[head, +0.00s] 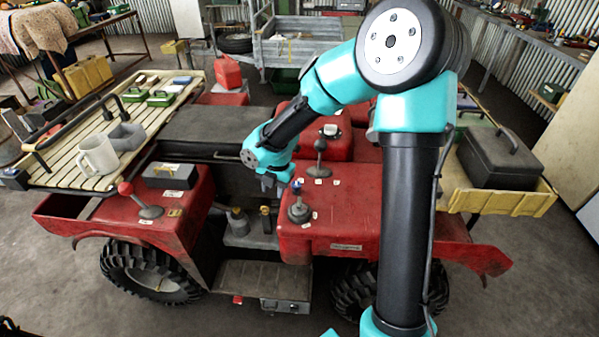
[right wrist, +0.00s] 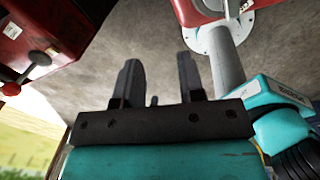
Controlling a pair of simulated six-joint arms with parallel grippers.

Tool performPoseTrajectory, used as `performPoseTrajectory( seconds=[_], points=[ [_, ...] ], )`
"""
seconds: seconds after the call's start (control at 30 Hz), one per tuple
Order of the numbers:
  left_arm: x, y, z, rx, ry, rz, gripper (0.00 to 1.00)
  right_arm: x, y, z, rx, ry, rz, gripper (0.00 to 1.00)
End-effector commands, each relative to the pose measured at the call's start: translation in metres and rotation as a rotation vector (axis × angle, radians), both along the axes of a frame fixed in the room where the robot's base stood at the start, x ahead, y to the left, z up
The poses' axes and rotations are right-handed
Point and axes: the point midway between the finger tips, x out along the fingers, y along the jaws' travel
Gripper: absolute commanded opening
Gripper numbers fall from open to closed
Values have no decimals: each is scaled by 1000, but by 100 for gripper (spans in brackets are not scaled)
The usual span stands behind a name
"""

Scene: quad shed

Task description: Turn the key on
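A small blue-topped part on a round dark base (head: 298,208) stands on the red quad body, in the middle of the head view; it looks like the key in its switch, but it is too small to tell its turn angle. My right gripper (head: 280,175) is just above and left of it in the head view, apart from it as far as I can see. In the right wrist view my right gripper (right wrist: 158,82) has its two dark fingers spread, with nothing between them. The key is not clearly seen in that view. My left gripper is out of view.
A mug (head: 97,155) sits on the left slatted rack. A black box (head: 499,158) lies in the yellow tray at right.

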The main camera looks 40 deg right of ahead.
Motion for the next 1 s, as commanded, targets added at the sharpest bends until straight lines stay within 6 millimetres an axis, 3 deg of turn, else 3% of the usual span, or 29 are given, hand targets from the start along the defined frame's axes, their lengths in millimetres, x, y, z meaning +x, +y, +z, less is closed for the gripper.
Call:
performPoseTrajectory(
  seconds=[0.1,0.3,0.73,1.0],
  points=[
    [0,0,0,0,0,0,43,-19,-35,29,-59,27,128,36],
    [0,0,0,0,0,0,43,-38,-60,52,-103,69,250,36],
    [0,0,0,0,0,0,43,-39,-61,51,-105,74,261,36],
    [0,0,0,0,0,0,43,-40,-61,36,-104,75,260,36]
  ],
)
